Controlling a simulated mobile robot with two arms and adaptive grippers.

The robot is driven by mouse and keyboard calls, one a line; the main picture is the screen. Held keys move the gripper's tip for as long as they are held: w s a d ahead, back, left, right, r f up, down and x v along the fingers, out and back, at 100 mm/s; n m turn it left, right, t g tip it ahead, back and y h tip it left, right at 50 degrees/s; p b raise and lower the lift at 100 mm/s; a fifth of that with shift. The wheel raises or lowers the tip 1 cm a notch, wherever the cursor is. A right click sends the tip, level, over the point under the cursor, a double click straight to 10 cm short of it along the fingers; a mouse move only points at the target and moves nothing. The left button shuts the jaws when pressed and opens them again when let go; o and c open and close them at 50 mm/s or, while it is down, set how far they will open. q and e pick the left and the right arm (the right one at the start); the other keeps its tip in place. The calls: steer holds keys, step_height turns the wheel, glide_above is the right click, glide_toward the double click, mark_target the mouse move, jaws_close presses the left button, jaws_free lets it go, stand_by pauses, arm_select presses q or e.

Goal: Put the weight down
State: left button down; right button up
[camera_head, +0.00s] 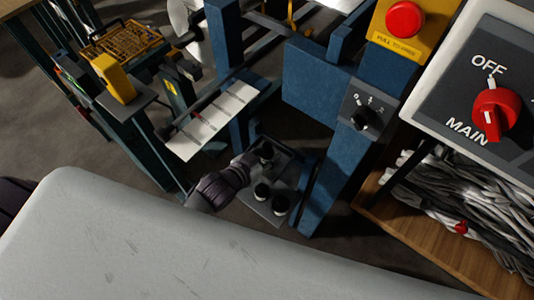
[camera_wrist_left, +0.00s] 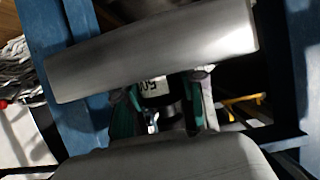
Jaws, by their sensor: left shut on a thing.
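My left gripper (camera_head: 247,165) reaches over a small grey tray (camera_head: 287,172) at the foot of a blue machine frame. In the left wrist view, the left gripper's fingers (camera_wrist_left: 160,110) close from both sides on a dark weight (camera_wrist_left: 155,88) with a pale printed label. This weight (camera_head: 266,152) shows as a dark shape by the fingertips in the head view. Whether its base touches the tray is unclear. My right gripper is out of view.
Blue uprights (camera_head: 327,175) stand close to the right of the tray. A white slatted plate (camera_head: 213,120) lies to its left. A grey bar (camera_wrist_left: 150,52) crosses above the weight in the wrist view. A large pale grey surface (camera_head: 180,245) fills the front.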

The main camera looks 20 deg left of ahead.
arm_select(q)
steer(key=c, duration=0.7)
jaws_free()
steer(key=shift+r, duration=0.15)
steer(key=v, duration=1.2)
steer(key=shift+p, duration=0.35)
